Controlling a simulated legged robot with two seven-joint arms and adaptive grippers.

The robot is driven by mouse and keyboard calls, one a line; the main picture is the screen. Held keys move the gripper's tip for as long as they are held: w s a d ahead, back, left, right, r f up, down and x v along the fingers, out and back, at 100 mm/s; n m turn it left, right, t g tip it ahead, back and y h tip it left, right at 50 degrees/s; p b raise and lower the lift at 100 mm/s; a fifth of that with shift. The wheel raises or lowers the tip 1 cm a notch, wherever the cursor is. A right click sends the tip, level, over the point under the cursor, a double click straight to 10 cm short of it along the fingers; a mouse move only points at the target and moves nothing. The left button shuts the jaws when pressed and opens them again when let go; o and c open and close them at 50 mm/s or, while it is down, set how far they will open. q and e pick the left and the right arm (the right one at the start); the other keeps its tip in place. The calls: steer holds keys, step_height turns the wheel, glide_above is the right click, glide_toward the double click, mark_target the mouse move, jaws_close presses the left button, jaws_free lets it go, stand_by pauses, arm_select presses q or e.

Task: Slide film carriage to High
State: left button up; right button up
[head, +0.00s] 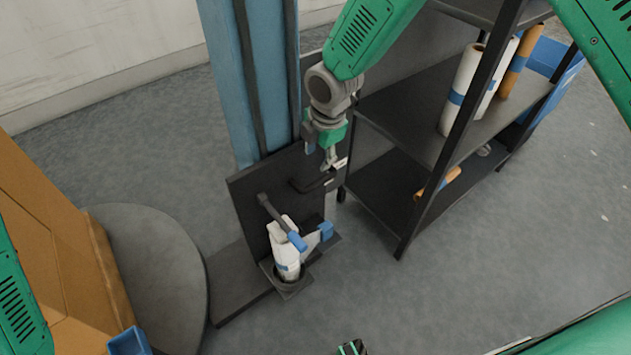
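The film carriage (245,190) is a dark plate on a tall blue mast (253,85), low on the mast. A dark handle (308,187) sticks out near the plate's upper right. My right gripper (328,160) is at the right end of this handle, pointing down. I cannot tell whether its small fingers are closed or touching the handle.
A dark shelf rack (425,115) with white and brown rolls stands close on the right of the mast. A blue bin (548,57) is behind the rack. The floor in front is clear.

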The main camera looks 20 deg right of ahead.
mark_target(320, 182)
steer(key=f+b, duration=0.1)
steer(key=f, duration=0.2)
steer(key=w+d+f+b, duration=0.1)
steer(key=f, duration=0.2)
steer(key=d+f+b, duration=0.1)
steer(key=f, duration=0.2)
steer(key=shift+w+f, duration=0.25)
steer(key=shift+f, duration=0.1)
steer(key=shift+w+a+f+b, duration=0.2)
steer(key=shift+a+f+b, duration=0.3)
steer(key=shift+f, duration=0.25)
steer(key=shift+w+a+f, duration=0.1)
steer(key=shift+a+f, duration=0.05)
steer(key=shift+a, duration=0.3)
steer(key=shift+d, duration=0.4)
steer(key=shift+c, duration=1.3)
arm_select(q)
steer(key=f, duration=0.2)
steer(key=d+f, duration=0.1)
steer(key=f, duration=0.1)
steer(key=shift+d, duration=0.15)
arm_select(e)
steer(key=shift+d+f, duration=0.1)
steer(key=shift+d, duration=0.1)
jaws_close()
